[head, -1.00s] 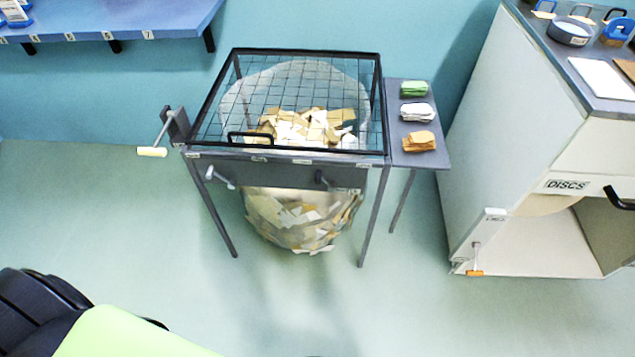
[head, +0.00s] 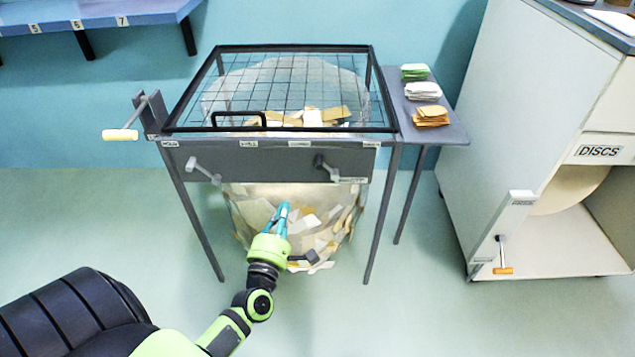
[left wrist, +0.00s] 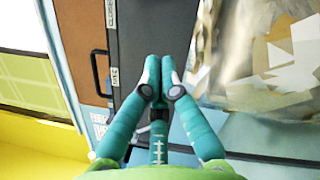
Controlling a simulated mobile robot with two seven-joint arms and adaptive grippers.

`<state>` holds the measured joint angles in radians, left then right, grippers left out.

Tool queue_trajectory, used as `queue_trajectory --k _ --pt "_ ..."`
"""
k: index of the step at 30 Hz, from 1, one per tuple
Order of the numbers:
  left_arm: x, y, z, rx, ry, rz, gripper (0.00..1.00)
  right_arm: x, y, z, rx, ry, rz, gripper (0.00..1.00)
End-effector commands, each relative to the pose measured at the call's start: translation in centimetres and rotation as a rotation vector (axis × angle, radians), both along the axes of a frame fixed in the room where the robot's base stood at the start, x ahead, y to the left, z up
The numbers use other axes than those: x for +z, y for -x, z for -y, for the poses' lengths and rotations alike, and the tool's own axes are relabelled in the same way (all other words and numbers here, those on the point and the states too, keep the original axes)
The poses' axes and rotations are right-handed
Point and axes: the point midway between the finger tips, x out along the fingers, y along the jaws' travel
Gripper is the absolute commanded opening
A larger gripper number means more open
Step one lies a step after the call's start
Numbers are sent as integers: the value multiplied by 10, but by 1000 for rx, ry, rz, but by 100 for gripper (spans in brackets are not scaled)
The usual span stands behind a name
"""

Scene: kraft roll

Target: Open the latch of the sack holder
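The sack holder (head: 280,158) is a grey frame with a mesh lid. A clear sack (head: 240,205) full of paper scraps hangs below it. Its front panel carries a light grey lever (head: 203,170) at left and a dark lever with a pale end (head: 326,166) at right; I cannot tell which is the latch. My left gripper (head: 285,206) is in front of the sack, below the panel and between the levers. In the left wrist view its fingers (left wrist: 159,62) are together with nothing visible between them, in front of the dark panel (left wrist: 150,28) and beside the sack. My right gripper is not in view.
A crank with a cream handle (head: 120,135) sticks out at the holder's left. A side shelf (head: 445,132) holds green, white and orange stacks. A white cabinet (head: 520,110) marked DISCS stands at right. The floor between holder and cabinet is clear.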

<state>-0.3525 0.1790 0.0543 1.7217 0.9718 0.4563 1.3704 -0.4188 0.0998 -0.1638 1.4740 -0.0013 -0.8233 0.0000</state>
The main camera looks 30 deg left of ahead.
Motion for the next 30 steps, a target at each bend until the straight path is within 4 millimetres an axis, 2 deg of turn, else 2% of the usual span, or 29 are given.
queue_trajectory --k 10,14,17,28,29,30 --pt "2 -1 -1 0 5 5 0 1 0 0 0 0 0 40" --pt "3 -10 -4 1 4 5 0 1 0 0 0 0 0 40" --pt "6 -24 -9 0 4 7 0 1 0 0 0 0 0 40" --pt "16 -96 -35 0 2 6 0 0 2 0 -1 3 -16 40" --pt "20 -98 -30 -1 7 5 0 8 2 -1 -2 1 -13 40" --pt "25 -100 -24 0 9 5 0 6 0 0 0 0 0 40"
